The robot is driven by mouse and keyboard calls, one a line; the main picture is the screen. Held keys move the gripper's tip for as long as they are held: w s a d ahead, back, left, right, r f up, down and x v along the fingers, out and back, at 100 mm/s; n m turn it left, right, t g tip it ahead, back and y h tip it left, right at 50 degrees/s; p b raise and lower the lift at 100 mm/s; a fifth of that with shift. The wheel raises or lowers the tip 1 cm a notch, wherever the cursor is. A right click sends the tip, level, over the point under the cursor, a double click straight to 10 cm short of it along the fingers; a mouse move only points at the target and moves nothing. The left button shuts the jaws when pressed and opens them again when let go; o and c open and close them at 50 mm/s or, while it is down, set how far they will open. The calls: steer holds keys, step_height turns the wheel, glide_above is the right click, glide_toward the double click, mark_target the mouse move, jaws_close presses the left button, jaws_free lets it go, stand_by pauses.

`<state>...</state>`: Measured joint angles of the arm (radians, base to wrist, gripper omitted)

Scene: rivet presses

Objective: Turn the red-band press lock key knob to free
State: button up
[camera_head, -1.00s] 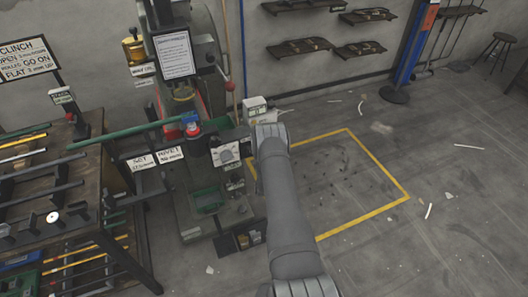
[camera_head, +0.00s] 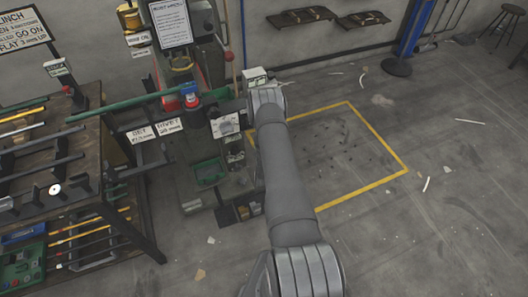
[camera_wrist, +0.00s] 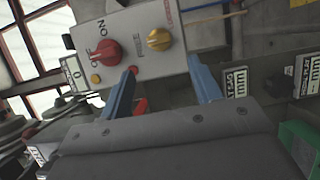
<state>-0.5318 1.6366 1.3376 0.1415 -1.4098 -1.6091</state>
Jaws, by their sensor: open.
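In the wrist view a grey control box (camera_wrist: 135,40) fills the upper middle. It carries a red knob (camera_wrist: 105,52) beside ON and OFF lettering and a gold knob (camera_wrist: 159,39) to its right. Red lettering near the gold knob is too small to read. My gripper (camera_wrist: 162,66) is open, its two blue fingers apart and empty. The fingertips reach the box's lower edge in the picture, below the gold knob; I cannot tell whether they touch. In the head view the press (camera_head: 178,88) stands left of my arm, which hides my gripper.
A rack with bars (camera_head: 60,165) stands at the left, and a long green bar (camera_head: 130,106) reaches toward the press. A green tray (camera_head: 210,173) sits low on the press. Black-and-white label plates (camera_wrist: 235,82) show in the wrist view.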

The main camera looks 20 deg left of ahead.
steer(key=v, duration=0.9)
steer(key=shift+w, duration=0.2)
steer(key=x, duration=1.7)
steer(key=shift+a, duration=0.1)
steer(key=shift+w+d+r+m+g+y, duration=0.15)
steer(key=shift+r+m+g+y, duration=0.15)
steer(key=shift+m+g, duration=1.25)
steer(key=shift+w+d+r+m+g+y, duration=0.1)
steer(key=shift+w+r+m+g+y, duration=0.3)
steer(key=shift+m, duration=2.05)
steer(key=shift+s+d+r+m+g+y, duration=0.1)
steer(key=shift+m+g+y, duration=0.2)
steer(key=shift+m+g, duration=1.3)
steer(key=shift+m+t, duration=0.35)
steer(key=shift+m, duration=0.15)
